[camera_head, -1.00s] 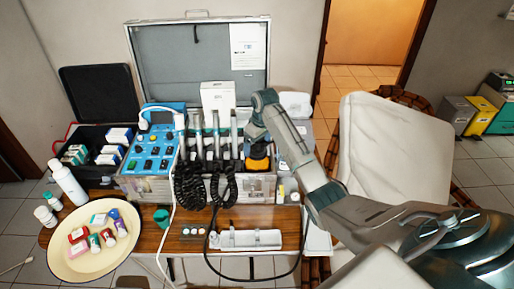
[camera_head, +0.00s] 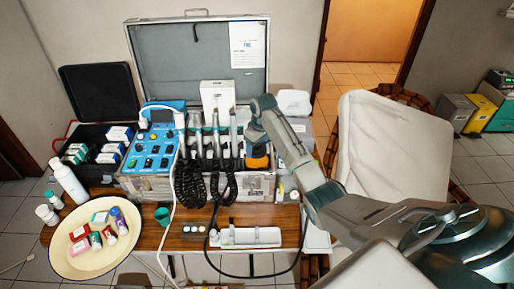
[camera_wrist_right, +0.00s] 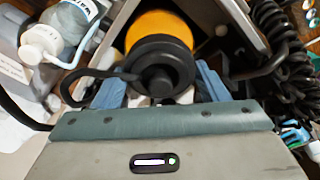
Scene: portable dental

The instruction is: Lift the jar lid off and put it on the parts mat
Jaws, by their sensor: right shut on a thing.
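The jar is orange (camera_wrist_right: 168,27) with a wide black lid (camera_wrist_right: 160,62) that has a raised knob and a loop strap to the left in the wrist view. In the head view the orange jar (camera_head: 257,163) sits at the right end of the open case, its top mostly hidden by my gripper. My right gripper (camera_wrist_right: 160,92) is shut on the lid, with blue fingers on both sides of its knob. I cannot tell whether the lid is clear of the jar. A small dark mat (camera_head: 195,230) with round pieces lies on the table front; it may be the parts mat. My left gripper is out of view.
Corded handpieces (camera_head: 215,140) stand close left of the jar, their black coiled cords (camera_head: 190,185) hanging in front. A clear bottle (camera_wrist_right: 75,20) is beside it. A cream tray (camera_head: 75,262) holds small boxes. A white device (camera_head: 250,237) and cable occupy the table front.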

